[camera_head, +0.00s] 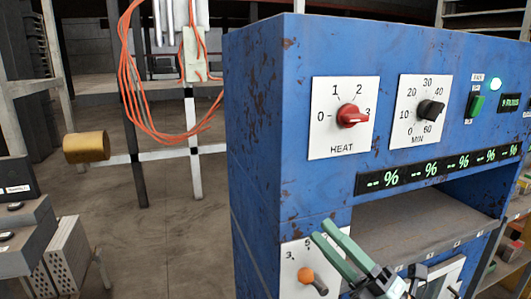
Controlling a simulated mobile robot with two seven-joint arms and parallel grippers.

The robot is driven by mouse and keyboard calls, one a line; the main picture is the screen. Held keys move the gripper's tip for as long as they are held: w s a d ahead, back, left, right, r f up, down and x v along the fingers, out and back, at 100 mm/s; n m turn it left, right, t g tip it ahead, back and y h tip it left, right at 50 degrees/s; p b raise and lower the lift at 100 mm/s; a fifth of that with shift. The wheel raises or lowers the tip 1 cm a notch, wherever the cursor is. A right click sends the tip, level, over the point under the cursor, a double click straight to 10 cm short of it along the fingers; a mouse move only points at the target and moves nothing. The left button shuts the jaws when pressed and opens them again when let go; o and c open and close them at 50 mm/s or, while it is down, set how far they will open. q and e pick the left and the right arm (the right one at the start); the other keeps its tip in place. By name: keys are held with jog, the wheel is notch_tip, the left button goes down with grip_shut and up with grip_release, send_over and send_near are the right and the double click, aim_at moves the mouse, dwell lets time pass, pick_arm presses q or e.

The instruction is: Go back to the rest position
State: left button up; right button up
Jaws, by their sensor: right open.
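My right gripper (323,231) is at the lower middle of the head view. Its two green fingers are apart, with nothing between them, and point up and left. They are in front of the blue machine (265,130), beside a lower dial with an orange knob (306,274). The fingers overlap part of that dial's white plate, and I cannot tell whether they touch it. My left gripper is out of view.
The blue machine has a red HEAT knob (350,116), a black MIN knob (431,111), a green button (475,105) and an open shelf slot (420,222). Orange cables (127,80) hang at the left. The floor (165,235) left of the machine is clear.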

jog(key=s+d+f+m+h+p, duration=0.1)
jog(key=d+f+m+h, duration=0.2)
jog(key=f+m+h, duration=0.6)
jog(key=s+d+f+m+h+p, duration=0.1)
jog(key=d+f+m+h, duration=0.25)
jog(key=f+m, duration=0.9)
jog(key=s+f+m+g+h+p, duration=0.1)
jog(key=s+f+m+g, duration=0.5)
jog(key=s+f, duration=1)
notch_tip(320, 180, down, 3)
jog(key=shift+s+f+g+h+p, duration=0.1)
jog(key=shift+s+g+h+p, duration=0.25)
jog(key=shift+g+h, duration=0.35)
jog(key=shift+w+a+t, duration=0.1)
jog(key=shift+t, duration=0.2)
